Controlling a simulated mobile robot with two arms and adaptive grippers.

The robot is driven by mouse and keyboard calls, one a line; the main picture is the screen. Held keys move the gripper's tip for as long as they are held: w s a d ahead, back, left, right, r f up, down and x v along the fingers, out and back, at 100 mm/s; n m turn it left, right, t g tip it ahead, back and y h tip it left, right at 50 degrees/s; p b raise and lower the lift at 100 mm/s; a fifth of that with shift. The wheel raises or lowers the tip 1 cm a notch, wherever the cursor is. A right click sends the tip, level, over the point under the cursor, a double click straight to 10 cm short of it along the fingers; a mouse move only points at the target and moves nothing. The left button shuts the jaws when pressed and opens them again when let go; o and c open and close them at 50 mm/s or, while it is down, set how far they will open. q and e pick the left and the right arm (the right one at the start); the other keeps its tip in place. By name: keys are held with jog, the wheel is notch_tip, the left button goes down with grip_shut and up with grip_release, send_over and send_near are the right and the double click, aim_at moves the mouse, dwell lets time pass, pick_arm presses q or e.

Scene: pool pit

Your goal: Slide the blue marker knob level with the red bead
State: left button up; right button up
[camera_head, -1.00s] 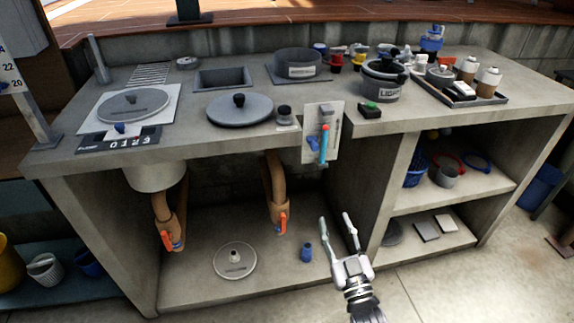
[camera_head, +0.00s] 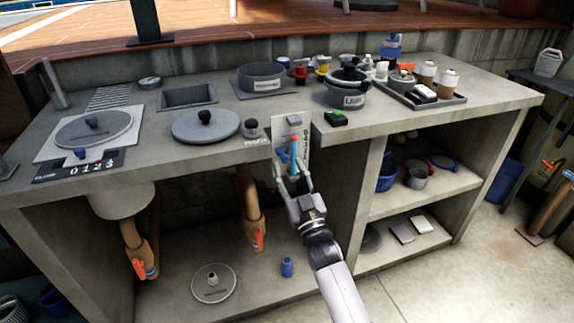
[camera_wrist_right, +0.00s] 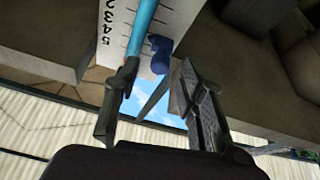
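A white scale plate (camera_head: 304,133) hangs on the counter's front edge. It carries a light blue tube (camera_head: 294,152) with the red bead (camera_head: 294,139) at its upper end. The blue marker knob (camera_head: 283,155) sits left of the tube, lower than the bead. Contact is unclear. My left gripper is not in view.
The concrete counter (camera_head: 235,165) juts out on both sides of the plate. Orange-handled valves (camera_head: 258,238) hang below at left. A lidded pot (camera_head: 347,88), a black box with a green button (camera_head: 335,117) and a round lid (camera_head: 205,126) stand on top.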

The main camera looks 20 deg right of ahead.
aim_at(285, 155)
jog(key=shift+x, duration=1.15)
jog(key=shift+c, duration=0.5)
grip_shut()
